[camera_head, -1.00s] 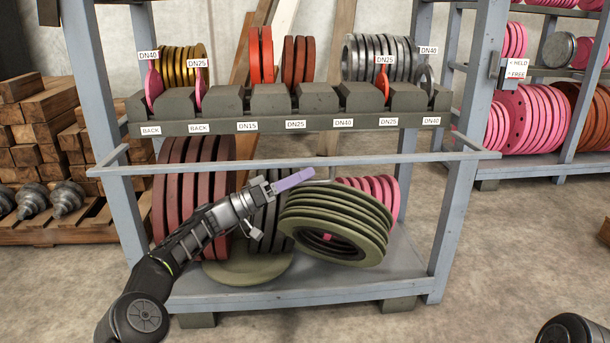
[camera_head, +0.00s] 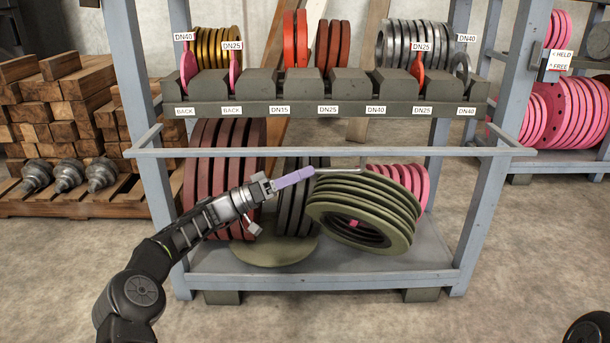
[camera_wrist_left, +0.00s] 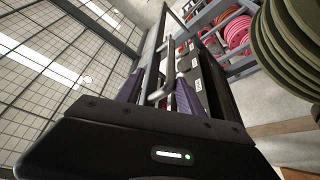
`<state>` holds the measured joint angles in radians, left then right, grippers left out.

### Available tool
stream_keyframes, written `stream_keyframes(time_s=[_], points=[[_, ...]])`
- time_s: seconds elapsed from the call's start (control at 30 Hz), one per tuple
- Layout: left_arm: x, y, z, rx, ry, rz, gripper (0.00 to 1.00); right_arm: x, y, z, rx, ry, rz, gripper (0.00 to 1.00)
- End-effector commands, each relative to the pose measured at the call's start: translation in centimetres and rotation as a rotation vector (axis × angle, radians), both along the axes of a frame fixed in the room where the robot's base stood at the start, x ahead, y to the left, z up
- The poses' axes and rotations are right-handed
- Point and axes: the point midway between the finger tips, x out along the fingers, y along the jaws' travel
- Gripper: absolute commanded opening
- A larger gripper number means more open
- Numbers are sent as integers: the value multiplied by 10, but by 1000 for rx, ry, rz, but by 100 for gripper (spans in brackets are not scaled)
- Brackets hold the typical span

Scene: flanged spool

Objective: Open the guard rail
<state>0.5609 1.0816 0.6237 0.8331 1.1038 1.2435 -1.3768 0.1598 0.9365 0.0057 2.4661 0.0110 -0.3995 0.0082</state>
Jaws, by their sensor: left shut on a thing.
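The guard rail (camera_head: 430,153) is a grey bar running level across the front of the rack, between its posts. A thin metal handle (camera_head: 345,169) hangs at the rail's middle. My left gripper (camera_head: 312,172), with purple fingers, reaches up from the lower left and is shut on this handle just below the rail. In the left wrist view the handle (camera_wrist_left: 160,94) shows between the purple fingers. The fingers hide part of the handle. My right gripper is out of view.
Tilted olive flanges (camera_head: 365,210) lie just below and right of my left gripper. Dark red discs (camera_head: 222,165) and pink discs (camera_head: 410,180) stand behind the rail. A labelled shelf (camera_head: 330,110) is above. Wooden blocks (camera_head: 60,95) are stacked at left. Open floor lies in front.

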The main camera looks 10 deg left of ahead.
Motion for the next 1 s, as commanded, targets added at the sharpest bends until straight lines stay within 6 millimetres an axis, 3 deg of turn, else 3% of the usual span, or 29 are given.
stream_keyframes(time_s=[1.0], points=[[-12,71,-31,0,0,3,36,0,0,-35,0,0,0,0]])
